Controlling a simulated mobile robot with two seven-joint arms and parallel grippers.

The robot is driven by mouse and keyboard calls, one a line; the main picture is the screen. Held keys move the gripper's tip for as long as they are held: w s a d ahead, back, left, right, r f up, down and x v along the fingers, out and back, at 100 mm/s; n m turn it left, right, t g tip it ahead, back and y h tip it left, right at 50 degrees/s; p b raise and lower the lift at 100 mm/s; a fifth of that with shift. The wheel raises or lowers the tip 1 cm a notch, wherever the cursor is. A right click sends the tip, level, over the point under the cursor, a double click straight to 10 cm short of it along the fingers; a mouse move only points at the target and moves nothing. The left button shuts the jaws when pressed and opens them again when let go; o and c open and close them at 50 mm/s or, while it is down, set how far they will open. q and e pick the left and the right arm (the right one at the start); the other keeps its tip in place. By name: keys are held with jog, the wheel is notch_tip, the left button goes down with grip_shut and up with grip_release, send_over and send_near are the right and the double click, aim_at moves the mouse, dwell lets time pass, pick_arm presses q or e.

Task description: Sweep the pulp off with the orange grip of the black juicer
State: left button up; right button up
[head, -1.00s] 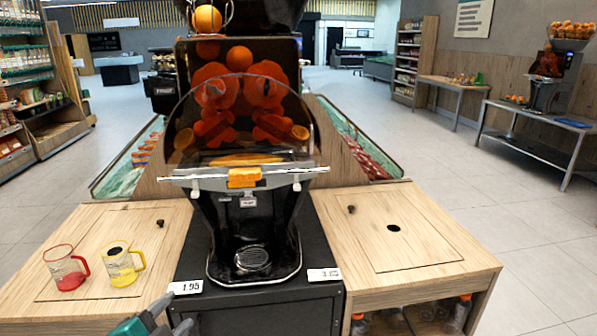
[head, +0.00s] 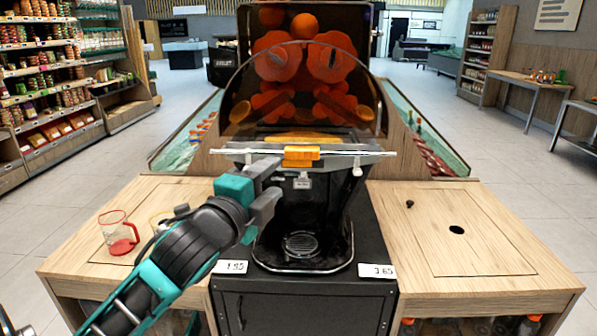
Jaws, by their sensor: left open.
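The black juicer (head: 318,205) stands on a black cabinet in the middle of the head view, with orange drums behind a clear curved cover. Its orange grip (head: 301,154) sits at the middle of a pale horizontal bar across the front. Some orange pulp (head: 297,139) shows just behind and above the bar. My left gripper (head: 274,183) is open and empty, below and left of the orange grip, in front of the juicer. It appears apart from the grip. My right gripper is not in view.
The right counter (head: 480,225) is clear except for a small dark knob and a hole. Price cards (head: 231,267) lie at the cabinet's front.

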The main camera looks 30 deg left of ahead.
aim_at(300, 155)
pick_arm(q)
jog(key=w+b, duration=0.2)
jog(key=w, duration=0.1)
jog(key=w+a+b, duration=0.1)
jog(key=w+b, duration=0.1)
jog(key=w, duration=0.1)
jog(key=w+b, duration=0.2)
jog(key=w, duration=0.1)
jog(key=shift+w+a, duration=0.25)
jog(key=shift+w, duration=0.1)
jog(key=shift+w+a, duration=0.1)
jog(key=shift+w, duration=0.65)
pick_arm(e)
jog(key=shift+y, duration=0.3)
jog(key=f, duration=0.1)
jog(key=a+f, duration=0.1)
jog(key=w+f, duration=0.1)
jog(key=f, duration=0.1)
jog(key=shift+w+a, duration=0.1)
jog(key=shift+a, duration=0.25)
pick_arm(q)
grip_shut()
